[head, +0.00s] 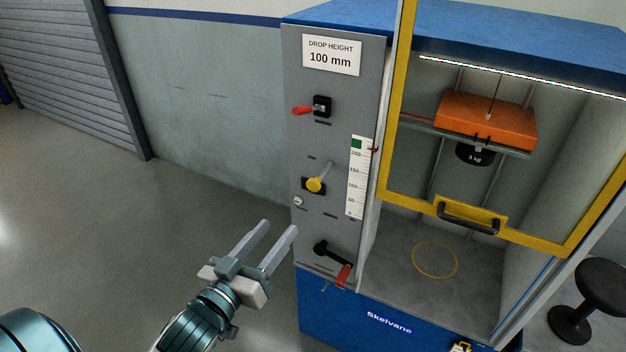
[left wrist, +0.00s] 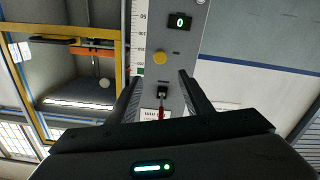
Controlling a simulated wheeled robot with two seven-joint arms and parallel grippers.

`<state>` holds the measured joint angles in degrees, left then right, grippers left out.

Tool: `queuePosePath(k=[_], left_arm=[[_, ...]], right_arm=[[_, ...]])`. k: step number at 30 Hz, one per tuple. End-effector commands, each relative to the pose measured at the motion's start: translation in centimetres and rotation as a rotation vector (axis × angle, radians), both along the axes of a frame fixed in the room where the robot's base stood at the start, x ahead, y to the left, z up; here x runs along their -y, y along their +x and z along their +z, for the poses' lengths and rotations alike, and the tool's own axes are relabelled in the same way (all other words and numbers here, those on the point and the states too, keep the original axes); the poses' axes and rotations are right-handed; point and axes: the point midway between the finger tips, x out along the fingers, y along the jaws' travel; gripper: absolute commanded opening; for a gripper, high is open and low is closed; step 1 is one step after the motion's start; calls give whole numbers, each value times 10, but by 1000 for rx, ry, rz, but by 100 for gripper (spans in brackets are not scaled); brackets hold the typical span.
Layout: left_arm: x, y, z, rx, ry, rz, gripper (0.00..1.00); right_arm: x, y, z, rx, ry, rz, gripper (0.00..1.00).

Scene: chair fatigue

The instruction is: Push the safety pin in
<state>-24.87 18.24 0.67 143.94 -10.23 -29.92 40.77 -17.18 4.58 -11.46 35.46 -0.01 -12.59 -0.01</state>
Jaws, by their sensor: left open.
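A yellow round knob (head: 314,185), which I take to be the safety pin's head, sits on the grey control panel of the test machine, with a thin grey rod beside it. How far the pin is in, I cannot tell. My left gripper (head: 280,226) is open and empty, below and left of the knob and apart from it. In the left wrist view the yellow knob (left wrist: 160,58) shows beyond and between the two fingers (left wrist: 160,76). My right gripper is not in view.
A red-handled lever (head: 303,110) is above the knob; a black crank with a red grip (head: 342,275) is below. A yellow-framed guard (head: 388,130) stands to the right, with an orange block (head: 490,122) behind it. The floor to the left is clear.

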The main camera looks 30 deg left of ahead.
Motion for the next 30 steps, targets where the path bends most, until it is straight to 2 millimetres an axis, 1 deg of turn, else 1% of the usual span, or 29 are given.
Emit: queuePosePath(k=[11, 17, 24, 25, 30], left_arm=[[0, 1, -2, -1, 0, 1, 46], [0, 10, -3, 0, 0, 0, 46], [1, 32, -3, 1, 1, -1, 46], [1, 37, 1, -1, 1, 1, 46], [2, 68, 2, -1, 2, 1, 46]], right_arm=[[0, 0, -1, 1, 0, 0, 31], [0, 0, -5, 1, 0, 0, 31], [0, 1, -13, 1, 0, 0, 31], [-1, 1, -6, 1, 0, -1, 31], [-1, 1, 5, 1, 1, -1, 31]])
